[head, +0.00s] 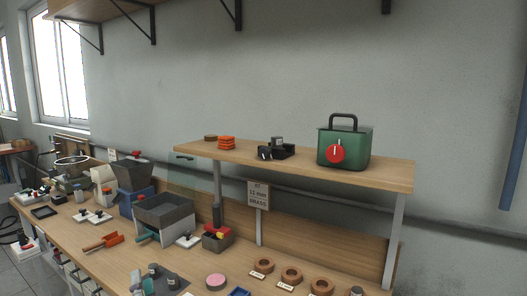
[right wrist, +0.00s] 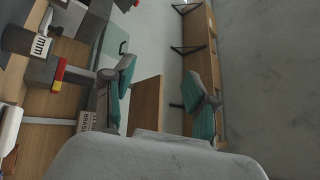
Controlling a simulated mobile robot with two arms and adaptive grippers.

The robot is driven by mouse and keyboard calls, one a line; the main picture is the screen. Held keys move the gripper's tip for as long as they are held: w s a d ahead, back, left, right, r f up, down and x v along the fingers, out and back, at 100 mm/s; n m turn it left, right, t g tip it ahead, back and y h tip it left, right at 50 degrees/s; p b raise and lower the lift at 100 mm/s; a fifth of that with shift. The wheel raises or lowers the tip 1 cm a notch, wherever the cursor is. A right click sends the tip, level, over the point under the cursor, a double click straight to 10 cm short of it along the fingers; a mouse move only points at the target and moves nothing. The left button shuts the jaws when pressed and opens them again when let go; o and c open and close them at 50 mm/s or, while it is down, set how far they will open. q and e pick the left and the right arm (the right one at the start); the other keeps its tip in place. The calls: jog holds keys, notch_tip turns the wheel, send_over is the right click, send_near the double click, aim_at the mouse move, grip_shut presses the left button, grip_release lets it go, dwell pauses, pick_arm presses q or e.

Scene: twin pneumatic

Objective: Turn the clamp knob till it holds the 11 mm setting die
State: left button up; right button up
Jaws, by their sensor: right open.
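A small dark and red fixture (head: 217,241) with an upright dark post and a yellow part stands on the bench below the shelf. I cannot tell for sure that it is the clamp, and its knob and the 11 mm setting die cannot be made out. A hanging sign (head: 258,195) has small print that seems to end in "mm BRASS". In the right wrist view, my right gripper (right wrist: 160,78) is open and empty, its teal-padded fingers wide apart. A red and yellow part (right wrist: 59,74) shows left of the fingers. My left gripper is not seen.
The raised shelf (head: 385,174) carries a green box (head: 356,146) with a red dial, black parts (head: 276,150) and orange pieces (head: 227,142). Several brown rings (head: 291,275) line the front. Open air lies above the shelf.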

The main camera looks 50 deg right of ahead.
jog(key=s+d+r+m+g+h, duration=0.35)
jog(key=r+m+h, duration=0.25)
jog(key=r+m, duration=0.3)
jog(key=s+d+r+m+g+h, duration=0.2)
jog(key=d+r+m+g+h, duration=0.25)
jog(key=r+m, duration=0.4)
jog(key=m+g+y+p, duration=0.25)
jog(key=m+g, duration=0.85)
jog(key=m, duration=0.6)
send_near(262, 155)
jog(key=shift+n, duration=0.25)
jog(key=d+p, duration=0.1)
jog(key=d, duration=0.2)
jog(key=d+p, duration=0.1)
jog(key=d, duration=0.2)
jog(key=d+p, duration=0.1)
jog(key=d, duration=0.3)
jog(key=shift+w+r+p, duration=0.3)
jog(key=shift+r, duration=0.05)
jog(key=shift+d+f, duration=0.1)
jog(key=shift+d, duration=0.3)
